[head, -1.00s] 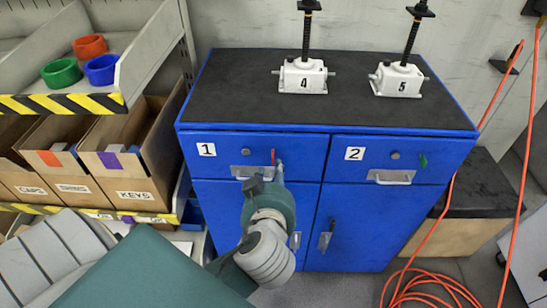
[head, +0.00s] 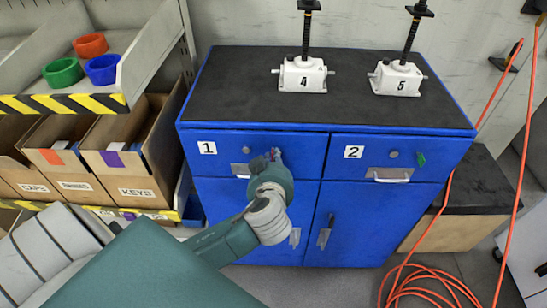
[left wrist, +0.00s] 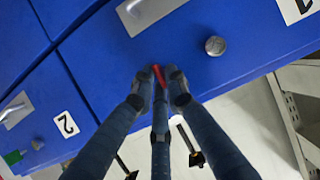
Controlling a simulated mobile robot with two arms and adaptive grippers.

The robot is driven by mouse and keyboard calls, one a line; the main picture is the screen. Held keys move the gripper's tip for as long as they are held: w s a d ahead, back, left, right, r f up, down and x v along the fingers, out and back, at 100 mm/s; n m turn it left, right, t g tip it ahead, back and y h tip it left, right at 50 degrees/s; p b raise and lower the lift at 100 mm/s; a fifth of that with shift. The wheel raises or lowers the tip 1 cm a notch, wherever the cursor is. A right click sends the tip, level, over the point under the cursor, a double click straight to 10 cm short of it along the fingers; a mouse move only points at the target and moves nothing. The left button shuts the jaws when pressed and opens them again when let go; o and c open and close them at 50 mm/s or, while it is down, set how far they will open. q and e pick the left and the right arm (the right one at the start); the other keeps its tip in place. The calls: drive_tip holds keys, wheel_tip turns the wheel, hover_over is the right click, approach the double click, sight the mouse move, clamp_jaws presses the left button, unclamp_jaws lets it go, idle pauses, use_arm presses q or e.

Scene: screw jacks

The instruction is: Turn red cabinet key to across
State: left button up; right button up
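The red key (left wrist: 157,74) is at the front of drawer 1 of the blue cabinet (head: 225,143). In the left wrist view it sits between my left gripper's (left wrist: 160,78) fingertips, which are close together around it and look shut on it. In the left wrist view the visible red part looks slightly tilted. In the head view my left gripper (head: 274,157) is at the right part of drawer 1 and hides most of the key, so its exact angle is hard to tell. My right gripper is in neither view.
Drawer 2 has a green key (head: 421,159) and a metal handle (head: 388,175). Two white screw jacks (head: 302,75) (head: 397,78) stand on the cabinet's black top. A shelf with cardboard boxes (head: 130,165) is at the left. Orange cable (head: 430,285) lies on the floor at the right.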

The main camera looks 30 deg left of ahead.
use_arm(q)
clamp_jaws()
drive_tip(key=shift+w+d+f+m+g+y, duration=0.1)
drive_tip(key=shift+f+m+g+y, duration=0.1)
drive_tip(key=shift+m+y, duration=1.55)
drive_tip(key=shift+d+f+m+g+y, duration=0.2)
drive_tip(key=shift+m+y, duration=0.6)
drive_tip(key=shift+m, duration=1.9)
drive_tip(key=shift+w+a+f+m+y, duration=0.1)
drive_tip(key=shift+f+m+y, duration=0.15)
drive_tip(key=shift+m+y, duration=1.5)
drive_tip(key=shift+m+h, duration=0.5)
drive_tip(key=shift+m, duration=0.1)
drive_tip(key=o, duration=0.7)
unclamp_jaws()
drive_tip(key=shift+c, duration=0.2)
